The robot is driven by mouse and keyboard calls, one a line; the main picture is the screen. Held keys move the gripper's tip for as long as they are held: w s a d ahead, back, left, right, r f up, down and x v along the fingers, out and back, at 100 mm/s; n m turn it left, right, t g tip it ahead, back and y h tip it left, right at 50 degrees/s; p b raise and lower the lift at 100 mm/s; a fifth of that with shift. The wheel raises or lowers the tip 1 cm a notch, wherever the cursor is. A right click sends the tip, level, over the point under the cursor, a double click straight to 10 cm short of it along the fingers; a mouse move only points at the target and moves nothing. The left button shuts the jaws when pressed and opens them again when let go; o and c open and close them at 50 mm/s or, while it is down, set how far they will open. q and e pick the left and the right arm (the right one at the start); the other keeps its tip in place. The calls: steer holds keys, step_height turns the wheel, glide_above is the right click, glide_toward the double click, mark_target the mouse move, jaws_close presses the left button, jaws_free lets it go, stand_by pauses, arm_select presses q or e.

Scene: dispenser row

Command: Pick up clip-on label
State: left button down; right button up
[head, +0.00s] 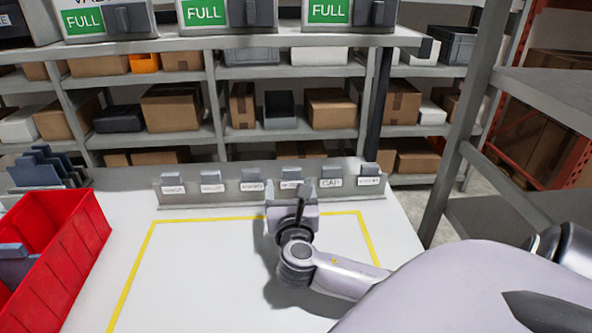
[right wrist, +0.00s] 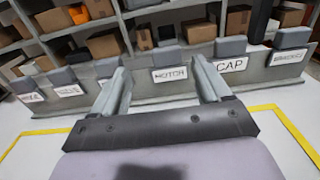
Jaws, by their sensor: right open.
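Several clip-on labels, each a grey clip with a white printed plate, stand in a row along a grey rail (head: 225,198) at the back of the white table. One plate reads CAP (head: 330,183), and it also shows in the right wrist view (right wrist: 232,65). My right gripper (head: 292,192) is open and empty, pointing at the rail. In the right wrist view, the label left of CAP (right wrist: 170,74) shows between its two fingers; I cannot tell whether they touch it. In the head view the gripper partly hides this label. My left gripper is out of view.
A red bin (head: 65,255) with a grey piece in it stands at the left. Dark grey clips (head: 45,168) stand behind it. Yellow tape (head: 130,275) marks a mostly clear table area. Dispensers with green FULL signs (head: 205,13) stand above, and a metal rack rises at the right.

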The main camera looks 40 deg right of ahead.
mark_target(292, 172)
steer(key=shift+w+d, duration=0.4)
steer(key=shift+d, duration=0.15)
steer(key=x, duration=0.6)
steer(key=shift+w+d+f, duration=0.1)
steer(key=shift+d, duration=0.3)
steer(key=c, duration=1)
